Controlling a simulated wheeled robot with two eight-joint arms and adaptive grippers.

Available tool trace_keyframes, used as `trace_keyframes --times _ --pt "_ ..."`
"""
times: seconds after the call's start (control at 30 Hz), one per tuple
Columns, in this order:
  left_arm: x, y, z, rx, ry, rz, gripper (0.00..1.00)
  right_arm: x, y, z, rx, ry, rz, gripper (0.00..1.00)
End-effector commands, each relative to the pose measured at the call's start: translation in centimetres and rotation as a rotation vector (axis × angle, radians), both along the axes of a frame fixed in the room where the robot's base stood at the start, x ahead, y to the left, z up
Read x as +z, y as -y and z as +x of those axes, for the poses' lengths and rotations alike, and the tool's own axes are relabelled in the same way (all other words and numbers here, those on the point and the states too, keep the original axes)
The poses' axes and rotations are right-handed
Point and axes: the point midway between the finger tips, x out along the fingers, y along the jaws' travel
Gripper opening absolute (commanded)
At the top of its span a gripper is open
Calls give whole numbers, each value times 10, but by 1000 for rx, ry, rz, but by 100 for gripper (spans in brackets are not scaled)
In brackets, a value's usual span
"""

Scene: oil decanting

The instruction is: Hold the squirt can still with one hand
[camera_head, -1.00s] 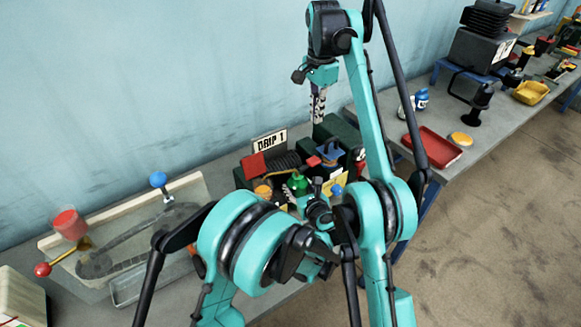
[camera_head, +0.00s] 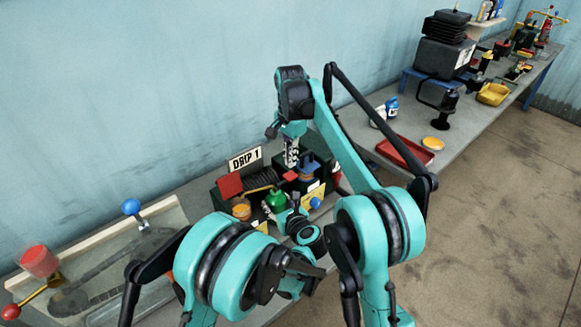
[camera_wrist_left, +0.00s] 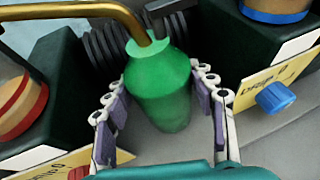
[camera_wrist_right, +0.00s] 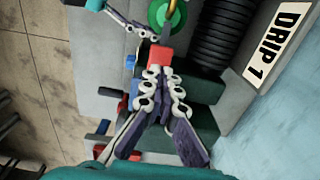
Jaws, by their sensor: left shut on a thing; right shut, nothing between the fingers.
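The squirt can (camera_head: 275,200) is green and stands between the dark drip units in the head view. In the left wrist view the can (camera_wrist_left: 160,90) has a brass spout leaving its top toward the upper left. My right gripper (camera_head: 291,160) points down behind the can, shut and empty. In the right wrist view its fingertips (camera_wrist_right: 162,76) are close to a red block (camera_wrist_right: 160,57), with the can (camera_wrist_right: 158,17) beyond.
A "DRIP 1" sign (camera_head: 245,159) stands behind the drip units, beside black ribbed coils (camera_wrist_left: 101,48). A metal basin with a blue-knobbed lever (camera_head: 131,207) lies to the left. A red tray (camera_head: 404,152) and yellow lid (camera_head: 433,143) sit on the right bench.

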Motion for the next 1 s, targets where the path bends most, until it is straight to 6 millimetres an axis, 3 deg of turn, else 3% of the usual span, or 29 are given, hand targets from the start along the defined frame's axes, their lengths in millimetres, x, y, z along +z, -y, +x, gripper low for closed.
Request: trace_keyframes --times 0.23,0.7,0.9,1.0 --pt "0 0 0 0 0 0 14 -30 0 0 0 0 0 0" --pt "0 0 0 0 0 0 14 -36 1 1 0 0 0 0" --pt "0 0 0 0 0 0 14 -56 12 9 -1 0 0 0" --pt "0 0 0 0 0 0 14 -56 11 8 0 0 0 0"
